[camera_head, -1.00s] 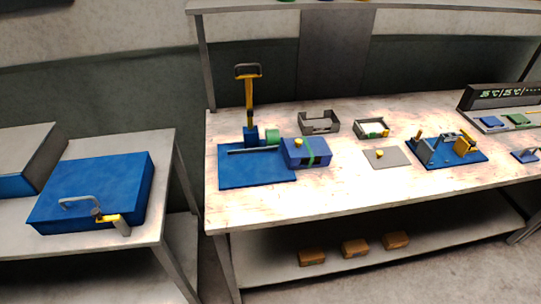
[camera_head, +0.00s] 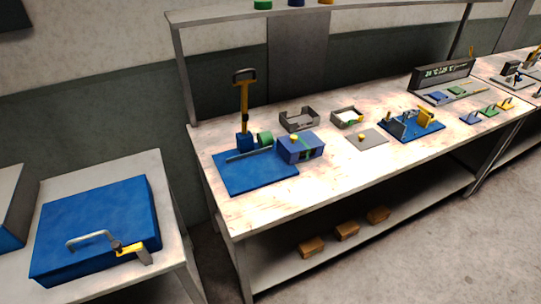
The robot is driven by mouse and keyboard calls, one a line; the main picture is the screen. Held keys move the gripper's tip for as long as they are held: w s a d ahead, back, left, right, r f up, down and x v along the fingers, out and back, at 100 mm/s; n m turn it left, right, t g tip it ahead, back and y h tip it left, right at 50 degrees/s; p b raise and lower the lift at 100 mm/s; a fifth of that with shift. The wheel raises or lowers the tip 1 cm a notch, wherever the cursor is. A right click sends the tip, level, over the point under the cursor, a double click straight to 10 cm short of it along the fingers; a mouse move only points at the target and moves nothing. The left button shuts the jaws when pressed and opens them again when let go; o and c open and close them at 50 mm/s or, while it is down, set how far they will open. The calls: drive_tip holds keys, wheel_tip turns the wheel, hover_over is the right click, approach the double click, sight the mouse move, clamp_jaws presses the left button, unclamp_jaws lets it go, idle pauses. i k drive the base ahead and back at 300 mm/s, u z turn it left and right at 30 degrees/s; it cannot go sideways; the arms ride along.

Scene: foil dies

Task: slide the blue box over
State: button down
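A small blue box (camera_head: 302,149) with a yellow knob on top sits on the long workbench, at the right edge of a flat blue base plate (camera_head: 252,184). I cannot tell whether it rests on the plate or beside it. A much larger flat blue box (camera_head: 95,222) lies on the separate table at the left. It has a grey bar handle (camera_head: 90,239) and a yellow and grey latch-like part (camera_head: 133,250) at its front. My gripper is not in view.
An upright yellow lever (camera_head: 243,105) and green cylinder (camera_head: 265,139) stand by the plate. Grey trays (camera_head: 299,119), a grey plate (camera_head: 367,139) and a blue fixture (camera_head: 408,130) lie to the right. Brown boxes (camera_head: 346,231) sit on the lower shelf. The bench's front strip is clear.

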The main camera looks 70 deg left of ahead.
sight(290, 160)
drive_tip(key=z, duration=0.1)
drive_tip(key=k, duration=0.85)
drive_tip(key=u, duration=2.5)
drive_tip(key=i, duration=1)
drive_tip(key=z, duration=0.05)
